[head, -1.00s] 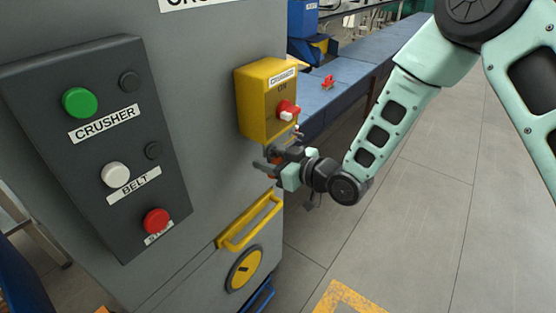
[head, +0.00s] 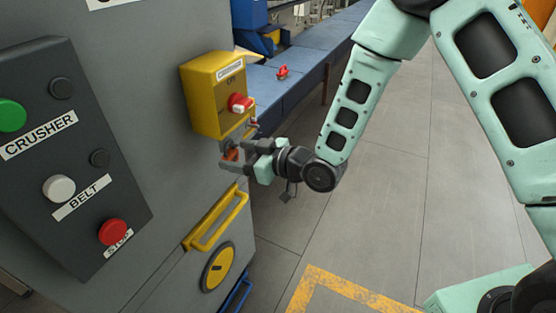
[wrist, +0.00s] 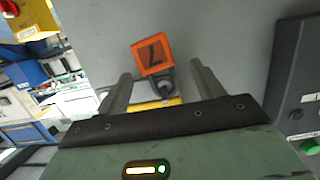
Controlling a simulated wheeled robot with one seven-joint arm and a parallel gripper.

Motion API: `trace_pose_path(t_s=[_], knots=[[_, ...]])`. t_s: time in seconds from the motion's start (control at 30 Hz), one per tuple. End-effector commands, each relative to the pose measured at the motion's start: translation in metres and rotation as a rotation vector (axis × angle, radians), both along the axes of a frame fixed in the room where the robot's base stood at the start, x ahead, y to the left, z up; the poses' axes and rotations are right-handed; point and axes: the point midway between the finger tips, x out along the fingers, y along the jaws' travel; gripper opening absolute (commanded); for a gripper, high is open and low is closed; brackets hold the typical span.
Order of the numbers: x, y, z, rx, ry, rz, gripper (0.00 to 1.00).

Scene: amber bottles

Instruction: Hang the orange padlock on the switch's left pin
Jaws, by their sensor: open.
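The orange padlock (wrist: 153,57), marked with a dark 7, shows in the wrist view against the grey cabinet, between and just beyond the finger lines. Its dark shackle side faces my gripper (wrist: 162,78), whose fingers stand apart. In the head view the padlock (head: 232,155) is small and partly covered by my gripper (head: 238,154), just below the yellow switch box (head: 205,108). The switch has a red and white knob (head: 240,103). I cannot tell its left pin apart, nor whether the fingers touch the padlock.
A dark button panel (head: 130,215) is on the cabinet at left. A yellow handle (head: 218,220) and a round yellow disc (head: 217,268) are below the switch. A blue conveyor (head: 300,65) with a small red object (head: 283,72) runs behind. Open floor lies at right.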

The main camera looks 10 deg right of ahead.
Motion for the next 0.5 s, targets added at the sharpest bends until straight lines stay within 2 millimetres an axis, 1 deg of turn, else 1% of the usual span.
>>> trace_pose_path(t_s=[0.03, 0.2, 0.5], knots=[[-0.007, -0.010, 0.001, -0.002, 0.001, -0.002, 0.67], [-0.031, -0.041, 0.010, -0.001, 0.000, -0.002, 0.67], [-0.070, -0.090, 0.023, 0.000, 0.001, -0.002, 0.67]])
